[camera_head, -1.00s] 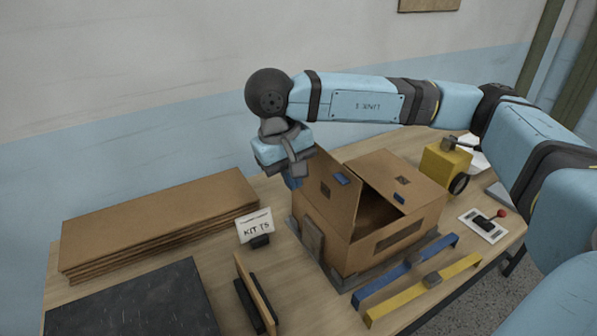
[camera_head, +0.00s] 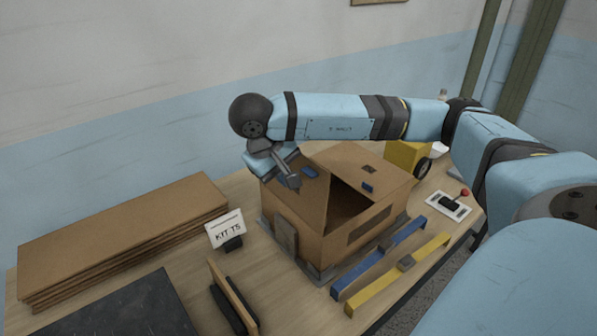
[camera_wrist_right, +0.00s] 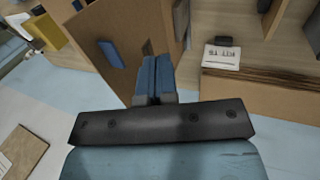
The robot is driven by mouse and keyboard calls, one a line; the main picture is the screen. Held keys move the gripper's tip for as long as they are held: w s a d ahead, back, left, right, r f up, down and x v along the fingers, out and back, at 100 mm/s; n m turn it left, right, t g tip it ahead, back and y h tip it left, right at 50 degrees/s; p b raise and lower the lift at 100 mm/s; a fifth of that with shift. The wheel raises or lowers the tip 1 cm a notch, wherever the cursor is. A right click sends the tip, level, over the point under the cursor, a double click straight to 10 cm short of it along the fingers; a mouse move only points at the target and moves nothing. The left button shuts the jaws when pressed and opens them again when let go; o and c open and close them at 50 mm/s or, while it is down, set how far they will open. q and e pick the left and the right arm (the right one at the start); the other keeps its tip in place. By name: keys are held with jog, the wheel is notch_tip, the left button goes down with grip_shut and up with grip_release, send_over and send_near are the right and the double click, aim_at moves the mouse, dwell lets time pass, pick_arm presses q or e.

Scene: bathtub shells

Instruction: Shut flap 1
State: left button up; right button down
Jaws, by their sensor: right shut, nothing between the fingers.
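A cardboard box (camera_head: 292,219) stands on the table with a dark opening at its top right. Its left flap (camera_head: 313,188), with a blue tab (camera_head: 309,172), slopes over the left part of the opening. A second flap (camera_head: 385,172), with another blue tab (camera_head: 367,187), is on the right. I cannot read which is flap 1. My right gripper (camera_head: 294,183) is shut and empty at the left flap, beside its tab; contact is unclear. In the right wrist view my shut blue fingers (camera_wrist_right: 153,78) are in front of a cardboard panel (camera_wrist_right: 125,30) with a blue tab (camera_wrist_right: 110,53). My left gripper is not in view.
Stacked cardboard sheets (camera_head: 125,235) and a KIT T5 sign (camera_head: 225,230) are left of the box. Blue (camera_head: 378,255) and yellow (camera_head: 398,275) bars lie in front. A yellow block (camera_head: 402,157) and red-knobbed lever (camera_head: 452,204) are to the right.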

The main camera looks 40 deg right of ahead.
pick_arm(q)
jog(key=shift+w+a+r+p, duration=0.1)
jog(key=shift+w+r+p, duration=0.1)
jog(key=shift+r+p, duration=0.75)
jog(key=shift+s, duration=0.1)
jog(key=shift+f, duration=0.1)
pick_arm(e)
jog(key=d, duration=0.4)
jog(key=shift+s+d+f, duration=0.1)
jog(key=shift+s+f, duration=0.15)
jog(key=shift+f, duration=0.15)
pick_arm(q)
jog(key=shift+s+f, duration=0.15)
pick_arm(e)
jog(key=shift+d, duration=0.1)
